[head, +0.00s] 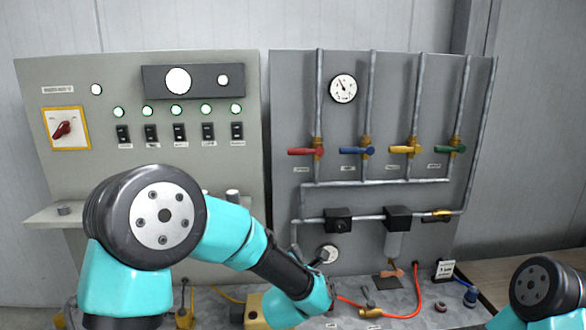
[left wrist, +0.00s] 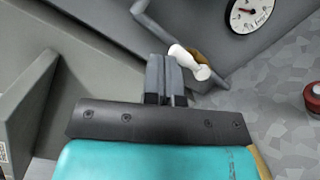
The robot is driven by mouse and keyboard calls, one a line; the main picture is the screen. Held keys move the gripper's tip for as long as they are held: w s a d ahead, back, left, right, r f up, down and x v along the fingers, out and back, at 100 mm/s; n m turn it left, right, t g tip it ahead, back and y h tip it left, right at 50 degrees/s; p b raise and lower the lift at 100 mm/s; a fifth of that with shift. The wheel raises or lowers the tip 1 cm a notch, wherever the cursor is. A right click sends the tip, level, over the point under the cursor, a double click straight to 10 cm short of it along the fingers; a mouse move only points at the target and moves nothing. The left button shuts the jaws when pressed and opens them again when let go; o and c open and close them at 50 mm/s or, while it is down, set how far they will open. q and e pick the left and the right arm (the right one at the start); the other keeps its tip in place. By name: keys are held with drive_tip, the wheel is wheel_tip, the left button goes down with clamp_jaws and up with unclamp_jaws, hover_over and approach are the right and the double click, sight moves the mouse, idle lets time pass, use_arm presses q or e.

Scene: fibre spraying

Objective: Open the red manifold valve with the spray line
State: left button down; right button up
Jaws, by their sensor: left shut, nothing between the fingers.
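The red manifold valve (head: 304,151) is leftmost in a row of coloured valves on the grey pipe panel. Its handle lies level, across the upright pipe. A red hose (head: 417,298) curves over the bench below. My left gripper (head: 318,264) is low in front of the panel, well below the red valve, and mostly hidden by my arm. In the left wrist view, its fingers (left wrist: 168,78) are shut and empty. A white-handled brass fitting (left wrist: 190,62) shows just beyond the fingertips; I cannot tell whether they touch. My right gripper is out of view.
Blue (head: 355,151), yellow (head: 404,150) and green (head: 449,149) valves stand right of the red one. A pressure gauge (head: 343,88) is above, and a lower gauge (head: 327,253) is near my left gripper. A control panel (head: 225,130) stands left. Tools and fittings clutter the bench.

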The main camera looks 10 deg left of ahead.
sight(293, 155)
use_arm(q)
wheel_tip(293, 155, up, 12)
drive_tip(key=s+n+t+y, duration=0.1)
drive_tip(key=n+t+y, duration=0.4)
drive_tip(key=n, duration=0.9)
drive_tip(key=shift+s+d+t, duration=0.15)
drive_tip(key=shift+d+t, duration=0.15)
drive_tip(key=shift+t, duration=1.2)
drive_tip(key=shift+s+r+x, duration=0.35)
drive_tip(key=shift+x, duration=1.75)
drive_tip(key=shift+s+r+x, duration=0.3)
drive_tip(key=shift+r+x, duration=0.05)
drive_tip(key=shift+x, duration=1.8)
drive_tip(key=shift+s+r+x, duration=0.3)
drive_tip(key=shift+s+x, duration=0.05)
drive_tip(key=shift+x, duration=1.75)
drive_tip(key=shift+d+r, duration=0.1)
drive_tip(key=shift+d, duration=0.15)
